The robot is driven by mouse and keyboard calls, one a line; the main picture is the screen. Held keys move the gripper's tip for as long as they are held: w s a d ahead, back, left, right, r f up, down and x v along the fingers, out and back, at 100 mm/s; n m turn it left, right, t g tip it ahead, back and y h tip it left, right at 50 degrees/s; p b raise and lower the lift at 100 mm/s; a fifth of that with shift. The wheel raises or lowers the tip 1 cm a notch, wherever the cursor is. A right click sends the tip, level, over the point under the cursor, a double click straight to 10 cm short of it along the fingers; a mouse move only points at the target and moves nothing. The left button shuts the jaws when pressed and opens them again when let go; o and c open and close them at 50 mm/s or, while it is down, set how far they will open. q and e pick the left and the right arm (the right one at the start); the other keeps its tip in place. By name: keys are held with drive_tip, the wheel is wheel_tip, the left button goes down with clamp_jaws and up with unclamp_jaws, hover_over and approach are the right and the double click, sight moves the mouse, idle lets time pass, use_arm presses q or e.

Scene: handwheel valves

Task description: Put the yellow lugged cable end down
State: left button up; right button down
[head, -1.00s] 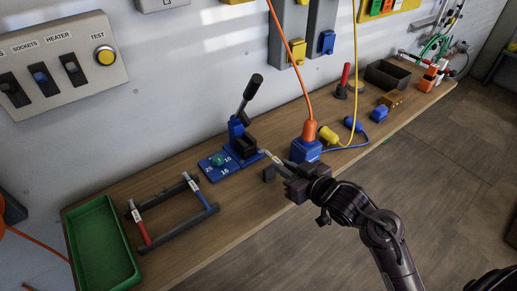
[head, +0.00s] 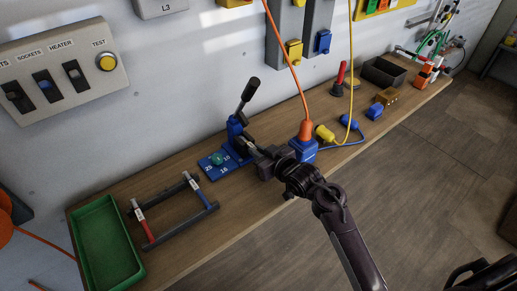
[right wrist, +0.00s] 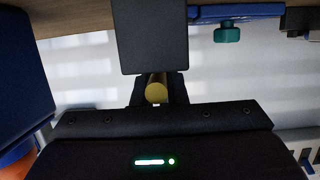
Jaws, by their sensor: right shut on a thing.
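My right gripper (head: 264,161) is shut beside the blue lever press (head: 236,130), over the bench's middle. In the right wrist view, the yellow cable end (right wrist: 156,92) shows as a round yellow end between the jaws. A dark rack (head: 176,228) on the bench to the left bears a red cable end (head: 145,226) and a blue cable end (head: 201,194). My left gripper is not in view.
A blue socket box (head: 302,152) with an orange plug (head: 305,130) stands close right of my gripper. The press's blue base has a green knob (head: 217,158). A green tray (head: 139,276) lies at the bench's left end. Bare wood lies along the front edge.

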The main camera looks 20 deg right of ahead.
drive_tip(key=shift+f, duration=0.1)
drive_tip(key=shift+f, duration=0.15)
drive_tip(key=c, duration=1.5)
unclamp_jaws()
drive_tip(key=shift+o, duration=0.2)
